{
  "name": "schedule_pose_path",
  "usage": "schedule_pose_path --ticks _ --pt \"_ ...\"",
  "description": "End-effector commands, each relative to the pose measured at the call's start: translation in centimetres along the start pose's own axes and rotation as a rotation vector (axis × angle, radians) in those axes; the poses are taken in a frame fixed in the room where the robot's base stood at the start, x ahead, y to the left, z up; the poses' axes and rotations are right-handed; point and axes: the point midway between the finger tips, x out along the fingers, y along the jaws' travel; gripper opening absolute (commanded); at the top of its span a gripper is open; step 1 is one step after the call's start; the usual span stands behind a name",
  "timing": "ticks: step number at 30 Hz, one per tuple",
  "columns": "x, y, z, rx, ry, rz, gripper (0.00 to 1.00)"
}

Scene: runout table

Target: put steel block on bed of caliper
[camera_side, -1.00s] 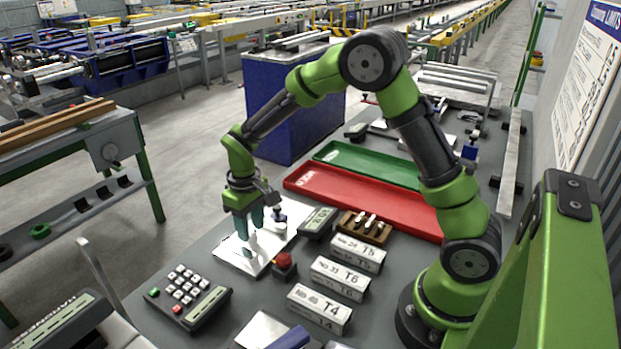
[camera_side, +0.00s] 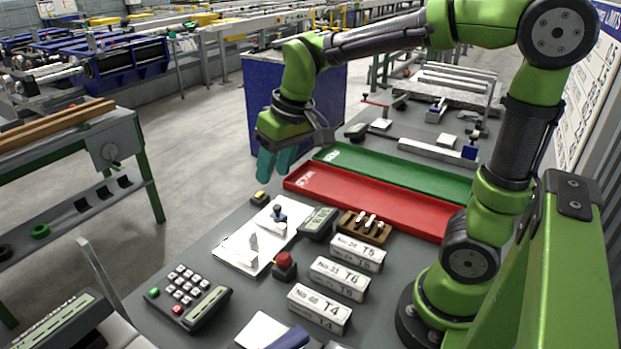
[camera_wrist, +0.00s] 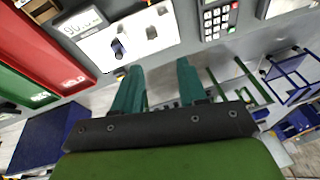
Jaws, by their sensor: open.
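The caliper has a pale, shiny bed plate (camera_side: 232,250) with a dark-topped post (camera_side: 278,214) and a display unit (camera_side: 318,222) beside it. A small pale grey upright piece (camera_side: 254,242) stands on the plate; it looks like the steel block, though I cannot be sure. In the wrist view the plate (camera_wrist: 98,48) carries the dark post (camera_wrist: 118,48) and the small grey piece (camera_wrist: 152,33). My gripper (camera_side: 274,180), with teal fingers, is open and empty, raised above and behind the plate, apart from it. Its fingertips (camera_wrist: 160,66) have a clear gap in the wrist view.
A red tray (camera_side: 370,200) and a green tray (camera_side: 400,172) lie right of the gripper. A keypad (camera_side: 190,297), red button (camera_side: 284,264) and several labelled bars, including T6 (camera_side: 340,278), are near the front.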

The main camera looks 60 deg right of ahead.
Motion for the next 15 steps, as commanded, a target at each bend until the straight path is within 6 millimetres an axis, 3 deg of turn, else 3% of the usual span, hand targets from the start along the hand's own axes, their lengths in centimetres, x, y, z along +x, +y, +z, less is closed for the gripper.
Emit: schedule_pose_path --ticks 3,7,12,15 --pt "-2.7 0.1 3.6 0.062 0.117 -0.055 0.42" --pt "-3.9 0.3 6.9 0.124 0.22 -0.105 0.42" --pt "-4.2 0.6 9.5 0.177 0.304 -0.148 0.42" --pt "-4.2 0.6 10.1 0.19 0.326 -0.158 0.42"
